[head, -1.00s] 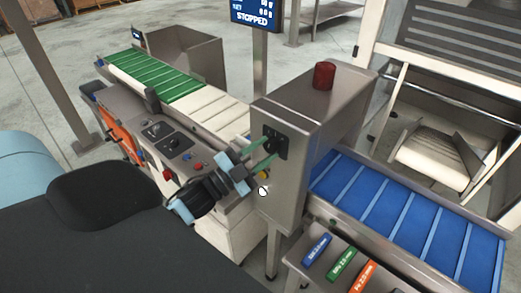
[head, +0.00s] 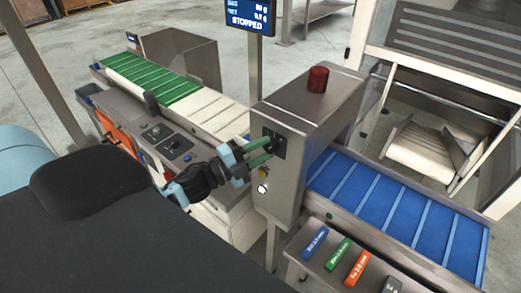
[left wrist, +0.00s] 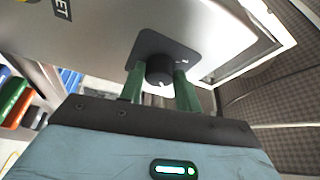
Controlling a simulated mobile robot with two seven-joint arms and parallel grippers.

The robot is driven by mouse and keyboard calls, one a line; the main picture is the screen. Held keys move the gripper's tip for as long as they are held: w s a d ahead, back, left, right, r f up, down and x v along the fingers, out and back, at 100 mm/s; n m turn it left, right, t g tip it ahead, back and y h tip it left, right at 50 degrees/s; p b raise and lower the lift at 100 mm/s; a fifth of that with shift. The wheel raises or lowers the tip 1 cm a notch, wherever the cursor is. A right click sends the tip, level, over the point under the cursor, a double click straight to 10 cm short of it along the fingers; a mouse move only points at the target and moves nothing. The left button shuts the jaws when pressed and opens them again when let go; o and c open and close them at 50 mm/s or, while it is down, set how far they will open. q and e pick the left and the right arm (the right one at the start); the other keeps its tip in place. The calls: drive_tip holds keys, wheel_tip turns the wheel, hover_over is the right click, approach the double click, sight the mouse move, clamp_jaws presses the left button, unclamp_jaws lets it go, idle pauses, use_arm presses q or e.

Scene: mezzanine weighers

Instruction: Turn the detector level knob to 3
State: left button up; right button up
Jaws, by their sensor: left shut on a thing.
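The detector level knob (left wrist: 160,70) is a black round knob with a white mark, on a dark square plate (left wrist: 183,47) on the steel detector housing (head: 290,185). In the left wrist view the two green fingers of my left gripper (left wrist: 160,85) stand on either side of the knob and are shut on it. In the head view my left gripper (head: 264,150) reaches the dark plate on the housing's front, and its fingers partly hide the knob. The scale numbers are too small to read. My right gripper does not show.
A red beacon (head: 318,79) tops the housing. A blue belt (head: 400,208) runs out to the right, and a green and white belt (head: 150,75) to the left. A control panel (head: 160,132) is beside my arm. Colored test pieces (head: 338,254) lie on a front shelf.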

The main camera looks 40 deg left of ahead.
use_arm(q)
drive_tip(key=o, duration=1)
drive_tip(key=shift+s+a+f, duration=0.2)
drive_tip(key=shift+s+a, duration=0.05)
drive_tip(key=shift+s, duration=0.25)
drive_tip(key=shift+b+v, duration=0.65)
drive_tip(key=shift+v, duration=2.7)
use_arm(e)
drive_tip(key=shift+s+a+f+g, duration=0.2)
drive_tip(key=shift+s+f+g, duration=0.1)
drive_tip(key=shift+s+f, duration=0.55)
use_arm(q)
drive_tip(key=shift+r, duration=0.1)
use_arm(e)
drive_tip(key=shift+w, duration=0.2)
